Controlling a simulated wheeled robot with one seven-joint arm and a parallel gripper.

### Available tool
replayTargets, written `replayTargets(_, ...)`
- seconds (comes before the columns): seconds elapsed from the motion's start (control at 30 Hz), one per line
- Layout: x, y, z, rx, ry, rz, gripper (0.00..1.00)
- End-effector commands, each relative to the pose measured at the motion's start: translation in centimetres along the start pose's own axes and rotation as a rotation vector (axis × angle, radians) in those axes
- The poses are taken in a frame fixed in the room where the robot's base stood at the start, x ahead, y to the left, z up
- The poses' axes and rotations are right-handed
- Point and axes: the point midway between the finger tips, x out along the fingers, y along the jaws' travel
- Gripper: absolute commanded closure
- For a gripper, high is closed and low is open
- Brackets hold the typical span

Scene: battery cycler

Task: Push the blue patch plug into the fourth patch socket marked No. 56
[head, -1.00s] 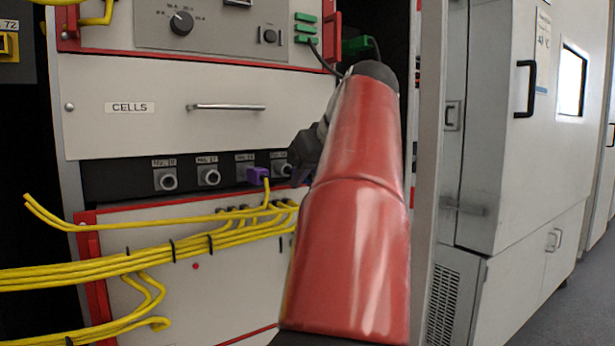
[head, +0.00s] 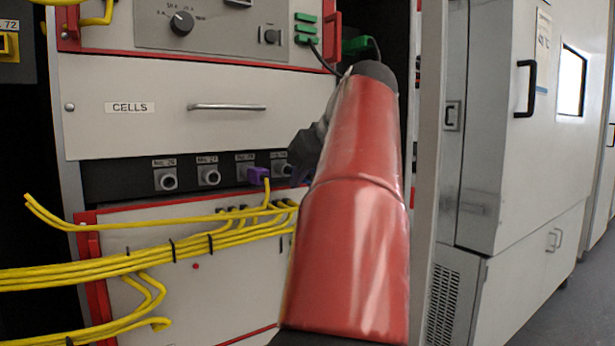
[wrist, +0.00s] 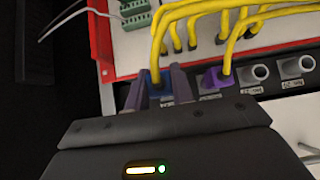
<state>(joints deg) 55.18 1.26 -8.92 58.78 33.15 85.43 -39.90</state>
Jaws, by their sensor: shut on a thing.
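My gripper (wrist: 159,76) is shut on the blue patch plug (wrist: 166,88), which shows as a small blue piece between the two fingers in the wrist view. A yellow cable (wrist: 154,66) runs from it. The plug is at the fourth socket's place, at the end of the row beside the purple plug (wrist: 213,79). In the head view the fourth patch socket (head: 280,170) is partly hidden by my gripper and arm, and its label is not clearly readable.
The purple plug fills the third socket in the head view (head: 258,175). Two empty sockets (head: 209,177) (head: 167,181) lie left of it. Yellow cables (head: 150,262) hang below the row. A grey rack post (head: 428,170) stands right of my arm.

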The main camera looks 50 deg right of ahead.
Motion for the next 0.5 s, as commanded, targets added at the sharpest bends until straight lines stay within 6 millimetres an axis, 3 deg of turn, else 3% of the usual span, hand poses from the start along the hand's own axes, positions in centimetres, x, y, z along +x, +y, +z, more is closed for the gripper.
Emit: replayTargets(0.5, 0.44, 0.02, -0.45, 0.000, 0.000, 0.001, 0.89)
